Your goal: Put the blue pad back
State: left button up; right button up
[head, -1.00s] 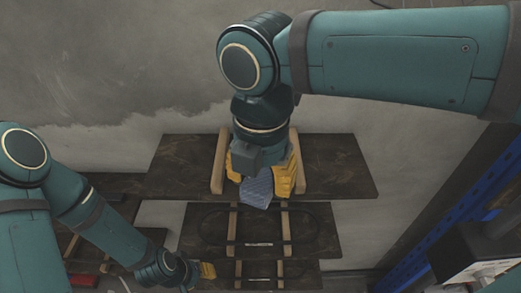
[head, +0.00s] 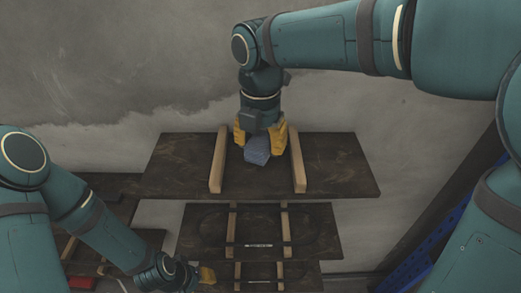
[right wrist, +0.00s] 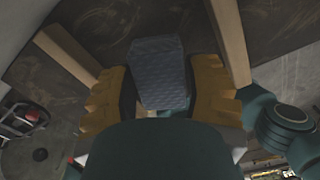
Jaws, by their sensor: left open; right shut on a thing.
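The blue pad (head: 258,151) is a small blue-grey ribbed block. My right gripper (head: 261,140) is shut on it, with a yellow finger on each side, over the top dark shelf (head: 335,165) between two wooden rails. The right wrist view shows the pad (right wrist: 158,72) between the yellow fingers (right wrist: 160,90), with the shelf behind it. I cannot tell whether the pad touches the shelf. My left gripper (head: 207,275) is open at the lower left, beside the lower shelves, and only partly visible.
The wooden rails (head: 218,160) and (head: 297,163) flank the right gripper on the top shelf. Lower dark shelves (head: 320,232) with thinner rails step down below. A blue rack (head: 425,240) stands at the right. Both ends of the top shelf are bare.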

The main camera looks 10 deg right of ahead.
aim_at(260, 139)
jog(key=shift+f, duration=0.9)
jog(key=shift+w+f, duration=0.25)
jog(key=shift+f, duration=0.1)
jog(key=shift+f+b, duration=0.1)
jog(key=shift+b, duration=0.25)
jog(key=o, duration=1)
notch_tip(260, 139, up, 12)
jog(key=p, duration=0.3)
jog(key=shift+s, duration=0.1)
